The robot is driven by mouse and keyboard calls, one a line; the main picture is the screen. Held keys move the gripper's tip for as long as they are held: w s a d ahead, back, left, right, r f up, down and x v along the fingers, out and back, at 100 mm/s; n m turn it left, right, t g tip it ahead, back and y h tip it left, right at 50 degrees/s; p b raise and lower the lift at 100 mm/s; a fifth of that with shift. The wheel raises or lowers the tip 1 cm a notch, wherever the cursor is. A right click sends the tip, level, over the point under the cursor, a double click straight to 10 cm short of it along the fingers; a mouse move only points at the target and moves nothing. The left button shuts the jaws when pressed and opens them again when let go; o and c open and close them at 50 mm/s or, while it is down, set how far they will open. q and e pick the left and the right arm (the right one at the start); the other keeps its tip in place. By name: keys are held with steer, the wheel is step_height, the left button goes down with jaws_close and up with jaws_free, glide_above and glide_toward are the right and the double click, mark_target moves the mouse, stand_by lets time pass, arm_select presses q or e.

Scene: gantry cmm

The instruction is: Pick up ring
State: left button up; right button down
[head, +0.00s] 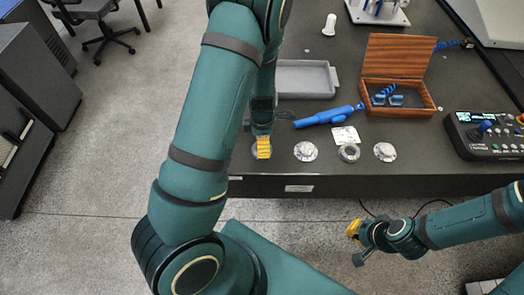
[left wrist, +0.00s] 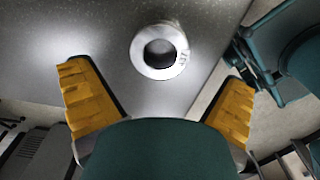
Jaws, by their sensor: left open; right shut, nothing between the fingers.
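In the left wrist view, a silver ring (left wrist: 143,64) with a round open centre lies flat on the dark table top. My left gripper (left wrist: 160,100) is open, its yellow fingers spread, and the ring shows ahead of it between the finger directions, untouched. In the head view my left gripper (head: 263,148) points down near the table's front edge and hides most of a pale round piece under it. Another silver ring (head: 342,156) lies to the right between two round metal discs (head: 306,151) (head: 385,151). My right gripper (head: 354,231) is shut and empty, off the table's front.
On the table (head: 400,185) are a blue handheld tool (head: 325,116), a white card (head: 345,135), a grey tray (head: 305,78), an open wooden box (head: 400,57) and a control panel (head: 490,135). A white stand (head: 378,12) is at the back.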

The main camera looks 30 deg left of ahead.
arm_select(q)
step_height(320, 180, down, 5)
steer(key=shift+s+a+b, duration=0.1)
steer(key=shift+a+b, duration=0.05)
steer(key=shift+b, duration=0.85)
steer(key=c, duration=1.3)
steer(key=shift+r, duration=0.1)
